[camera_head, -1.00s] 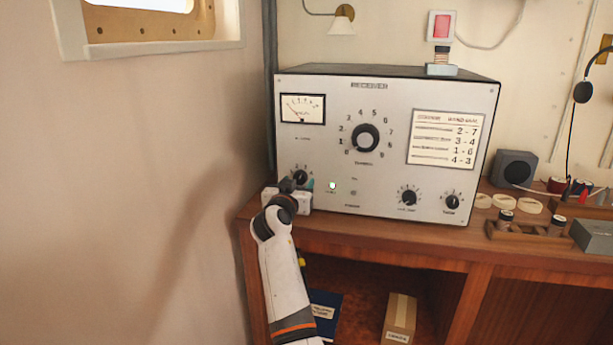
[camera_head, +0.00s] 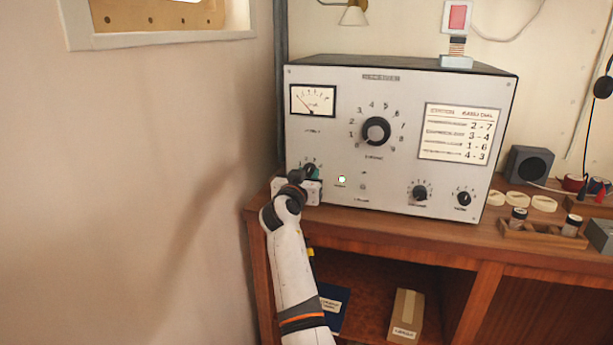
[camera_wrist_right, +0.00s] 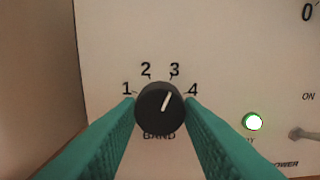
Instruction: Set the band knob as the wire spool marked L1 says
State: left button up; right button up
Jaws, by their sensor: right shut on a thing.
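The black band knob (camera_wrist_right: 160,108) sits on the receiver's front panel, with positions 1 to 4 around it. Its white pointer line is tilted up and right, towards the 3. My right gripper (camera_wrist_right: 161,112) has its two teal fingers on either side of the knob, shut on it. In the head view the right gripper (camera_head: 308,174) is at the panel's lower left, covering part of the knob. My left gripper is not in view.
The receiver (camera_head: 400,190) stands on a wooden desk (camera_head: 400,233) and carries a larger tuning knob (camera_head: 376,131), two small knobs and a lit green lamp (camera_head: 342,179). A card (camera_head: 459,132) lists number pairs. A wall (camera_head: 150,180) is close on the left.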

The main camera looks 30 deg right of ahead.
jog(key=n+p, duration=0.1)
jog(key=n, duration=0.3)
jog(key=shift+r, duration=0.1)
jog(key=n+p, duration=0.2)
jog(key=n, duration=0.2)
jog(key=shift+r, duration=0.1)
jog(key=n+p, duration=0.4)
jog(key=n, duration=0.2)
jog(key=shift+d+r+n, duration=0.1)
jog(key=shift+n, duration=0.3)
jog(key=shift+n+p, duration=1.1)
jog(key=shift+n, duration=0.4)
jog(key=o, duration=1)
jog(key=shift+f, duration=0.2)
jog(key=shift+c, duration=0.2)
